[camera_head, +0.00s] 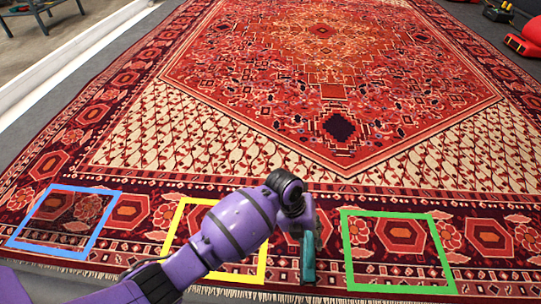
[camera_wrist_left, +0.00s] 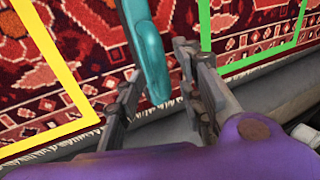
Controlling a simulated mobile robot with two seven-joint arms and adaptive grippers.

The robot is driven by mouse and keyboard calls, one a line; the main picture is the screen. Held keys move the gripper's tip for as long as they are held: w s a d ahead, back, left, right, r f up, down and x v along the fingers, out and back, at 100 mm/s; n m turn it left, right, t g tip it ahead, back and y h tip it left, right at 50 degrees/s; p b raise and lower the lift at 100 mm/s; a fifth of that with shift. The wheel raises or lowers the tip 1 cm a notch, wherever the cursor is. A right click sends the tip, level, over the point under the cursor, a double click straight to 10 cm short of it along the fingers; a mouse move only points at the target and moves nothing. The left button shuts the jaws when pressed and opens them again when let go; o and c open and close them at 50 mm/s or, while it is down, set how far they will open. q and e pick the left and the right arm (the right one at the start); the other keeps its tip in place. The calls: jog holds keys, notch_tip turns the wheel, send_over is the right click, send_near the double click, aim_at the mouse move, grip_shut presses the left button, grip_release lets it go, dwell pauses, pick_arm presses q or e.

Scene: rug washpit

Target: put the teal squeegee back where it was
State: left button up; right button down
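The teal squeegee (camera_head: 308,260) shows in the head view just below my left gripper (camera_head: 301,210), in the gap between the yellow and green frames. The squeegee's far end is cut off at the top of the wrist view. I cannot tell whether it touches the rug. My right gripper is in neither view.
A patterned red rug (camera_head: 330,90) fills the floor. On it lie a blue frame (camera_head: 20,243), a yellow frame (camera_head: 175,225) and a green frame (camera_head: 349,260). Their insides hold only rug pattern where visible. Red and dark items (camera_head: 522,46) lie at the far right.

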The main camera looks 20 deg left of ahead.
pick_arm(q)
jog(key=v, duration=0.3)
jog(key=p+v, duration=0.1)
jog(key=v, duration=0.2)
jog(key=shift+w+d, duration=0.15)
jog(key=shift+w, duration=0.05)
